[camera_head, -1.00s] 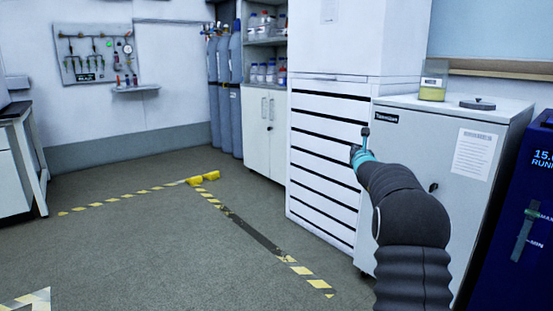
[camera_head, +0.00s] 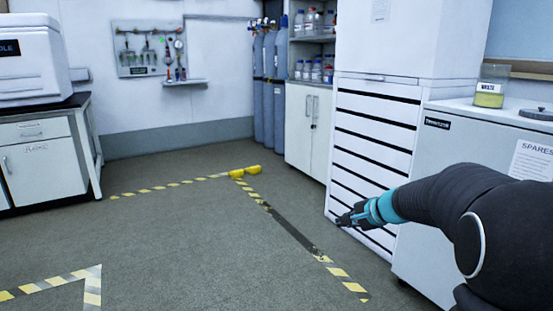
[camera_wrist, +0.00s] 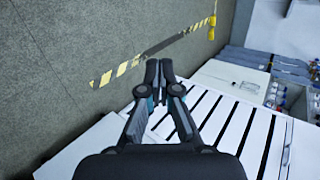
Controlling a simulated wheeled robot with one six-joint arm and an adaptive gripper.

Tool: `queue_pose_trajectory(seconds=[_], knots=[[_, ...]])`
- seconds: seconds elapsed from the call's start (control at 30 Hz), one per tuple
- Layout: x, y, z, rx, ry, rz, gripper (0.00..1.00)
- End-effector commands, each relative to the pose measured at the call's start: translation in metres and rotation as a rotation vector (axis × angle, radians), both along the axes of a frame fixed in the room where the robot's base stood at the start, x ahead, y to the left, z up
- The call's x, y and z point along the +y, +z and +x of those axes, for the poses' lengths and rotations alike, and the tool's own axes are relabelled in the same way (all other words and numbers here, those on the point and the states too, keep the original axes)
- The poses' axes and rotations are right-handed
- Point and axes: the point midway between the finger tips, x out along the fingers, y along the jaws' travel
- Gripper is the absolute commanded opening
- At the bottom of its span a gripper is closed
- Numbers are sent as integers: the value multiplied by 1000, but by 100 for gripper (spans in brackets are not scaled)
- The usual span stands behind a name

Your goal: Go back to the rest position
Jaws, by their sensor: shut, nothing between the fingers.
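My gripper (camera_head: 343,219) is shut and empty. In the head view it is held out to the left, in front of the white drawer stack (camera_head: 372,150) with dark slots. In the wrist view my gripper (camera_wrist: 159,64) shows its two fingers meeting at the tips. The floor (camera_wrist: 50,80) and the drawer stack (camera_wrist: 225,118) lie beyond it. My arm fills the right side of the head view.
A grey-white cabinet (camera_head: 440,205) stands close behind my arm, with a waste jar (camera_head: 491,88) on top. Gas cylinders (camera_head: 270,90) stand at the back. A bench (camera_head: 45,160) is at the left. The floor (camera_head: 190,230) between is clear, marked with striped tape.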

Motion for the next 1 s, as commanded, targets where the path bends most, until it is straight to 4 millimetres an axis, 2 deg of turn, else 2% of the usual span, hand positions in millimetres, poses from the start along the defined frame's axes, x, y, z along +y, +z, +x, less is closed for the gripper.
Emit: queue_pose_trajectory(seconds=[0.03,0.2,0.4,0.5,0.6,0.73,0.9,1.0], knots=[[10,5,-27,16,71,-70,0],[28,2,-120,87,316,-323,0],[27,4,-218,150,550,-595,0],[21,8,-259,167,639,-719,0],[15,14,-295,175,707,-832,0],[10,26,-331,154,760,-953,0],[17,49,-356,71,767,-1025,0],[21,66,-361,18,755,-1046,0]])
